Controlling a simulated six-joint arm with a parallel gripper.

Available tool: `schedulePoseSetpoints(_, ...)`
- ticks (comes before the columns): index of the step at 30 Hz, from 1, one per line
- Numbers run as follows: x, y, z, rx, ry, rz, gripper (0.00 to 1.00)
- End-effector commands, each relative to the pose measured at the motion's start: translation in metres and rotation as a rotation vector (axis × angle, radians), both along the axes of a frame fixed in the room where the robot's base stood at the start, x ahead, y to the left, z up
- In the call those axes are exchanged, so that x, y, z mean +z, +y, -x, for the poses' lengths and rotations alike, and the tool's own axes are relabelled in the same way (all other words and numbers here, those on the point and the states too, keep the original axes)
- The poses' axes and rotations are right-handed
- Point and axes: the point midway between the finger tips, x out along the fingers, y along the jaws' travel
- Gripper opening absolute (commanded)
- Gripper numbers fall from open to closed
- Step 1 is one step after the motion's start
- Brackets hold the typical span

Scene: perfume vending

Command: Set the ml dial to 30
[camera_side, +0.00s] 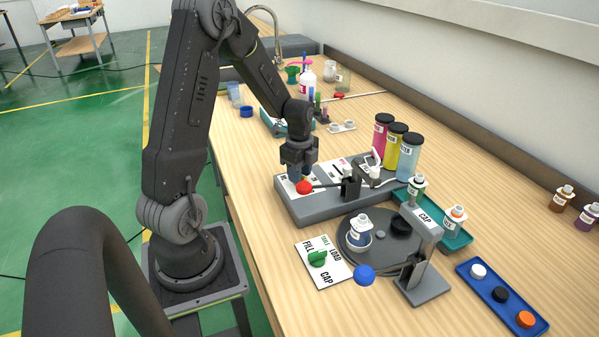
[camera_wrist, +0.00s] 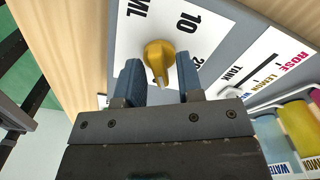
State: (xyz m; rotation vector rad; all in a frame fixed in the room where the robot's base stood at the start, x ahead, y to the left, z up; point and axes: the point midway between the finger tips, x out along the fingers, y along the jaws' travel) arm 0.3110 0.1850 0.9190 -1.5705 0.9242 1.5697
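The ml dial (camera_wrist: 158,57) is a yellow knob on a white panel marked ML, 10 and a partly hidden 20. Its narrow pointer end aims toward the bottom of the wrist view, toward my gripper. My gripper (camera_wrist: 158,66) is open, with one blue finger on each side of the knob and visible gaps between. In the side view my gripper (camera_side: 301,171) is low over the left end of the grey dispenser base (camera_side: 310,211), its fingers pointing down. The mark 30 is not visible, and the dial is mostly hidden in the side view.
A red ball-ended lever (camera_side: 304,187) is close to my fingers. Pink, yellow and blue cylinders (camera_side: 396,143) stand behind the base. A turntable (camera_side: 350,255) with a bottle, a capping stand (camera_side: 425,270) and a FILL/LOAD/CAP dial (camera_side: 317,258) are in front.

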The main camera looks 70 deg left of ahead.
Motion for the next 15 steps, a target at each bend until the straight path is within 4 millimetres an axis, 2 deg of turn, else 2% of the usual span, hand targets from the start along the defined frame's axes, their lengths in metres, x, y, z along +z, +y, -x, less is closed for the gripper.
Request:
schedulePoseSetpoints(10,0.003,0.000,0.000,0.003,0.000,0.000,0.39)
schedulePoseSetpoints(15,0.025,0.001,0.000,0.003,-0.004,-0.002,0.39)
